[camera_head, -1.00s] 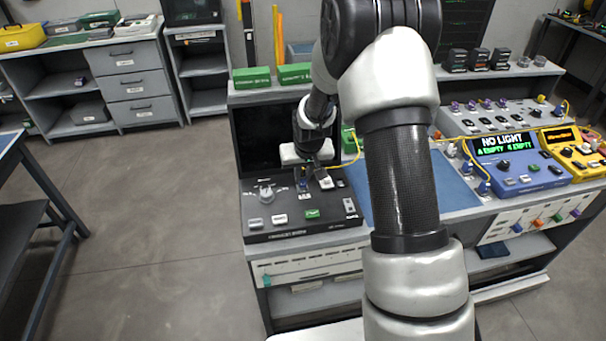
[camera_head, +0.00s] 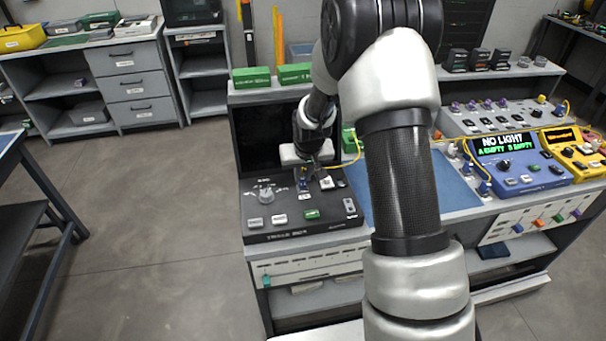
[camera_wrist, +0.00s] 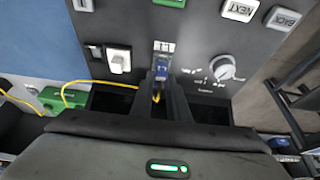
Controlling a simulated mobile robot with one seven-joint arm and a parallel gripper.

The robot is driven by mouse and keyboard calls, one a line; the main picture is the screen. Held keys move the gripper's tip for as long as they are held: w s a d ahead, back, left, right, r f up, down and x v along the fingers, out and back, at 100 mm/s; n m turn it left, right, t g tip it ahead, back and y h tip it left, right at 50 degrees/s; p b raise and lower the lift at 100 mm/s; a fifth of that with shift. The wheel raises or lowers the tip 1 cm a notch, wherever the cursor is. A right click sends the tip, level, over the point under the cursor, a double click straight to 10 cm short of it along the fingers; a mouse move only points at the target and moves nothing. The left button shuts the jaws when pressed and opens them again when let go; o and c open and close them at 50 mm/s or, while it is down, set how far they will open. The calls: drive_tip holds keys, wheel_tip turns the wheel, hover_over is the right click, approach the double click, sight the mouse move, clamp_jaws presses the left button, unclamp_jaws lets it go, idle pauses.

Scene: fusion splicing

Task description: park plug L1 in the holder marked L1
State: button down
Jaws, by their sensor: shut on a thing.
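A blue plug (camera_wrist: 161,68) sits between my gripper's two dark fingers (camera_wrist: 163,88) in the wrist view, with a yellow fibre running off to the left. My gripper is shut on it, over the dark device panel (camera_wrist: 200,40). A pale, marked piece (camera_wrist: 163,46) lies at the plug's far end; its lettering is too small to read, and I cannot tell whether the plug is seated. In the head view the plug (camera_head: 303,183) shows as a small blue spot under my gripper, by a small white label (camera_head: 305,196).
A dial (camera_wrist: 223,68), a white switch (camera_wrist: 119,61) and NEXT (camera_wrist: 240,9) and BACK (camera_wrist: 283,18) buttons surround the plug. A green block (camera_wrist: 53,98) is at left. A blue mat (camera_head: 455,185) and a blue meter reading NO LIGHT (camera_head: 510,165) are to the right.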

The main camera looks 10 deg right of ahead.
drive_tip(key=shift+f+b, duration=0.3)
drive_tip(key=shift+f, duration=0.15)
drive_tip(key=c, duration=1.6)
unclamp_jaws()
drive_tip(key=s+f+p+v, duration=0.1)
drive_tip(key=s+p+v, duration=0.15)
drive_tip(key=v, duration=1.45)
drive_tip(key=s+f+p+v, duration=0.1)
drive_tip(key=s+p+v, duration=0.15)
drive_tip(key=v, duration=1.55)
drive_tip(key=shift+t, duration=0.5)
drive_tip(key=s+r+p, duration=0.1)
drive_tip(key=s, duration=0.4)
drive_tip(key=s+r, duration=0.2)
drive_tip(key=s, duration=0.2)
drive_tip(key=s+r+p, duration=0.1)
drive_tip(key=s, duration=0.4)
drive_tip(key=shift+s+r+p, duration=0.3)
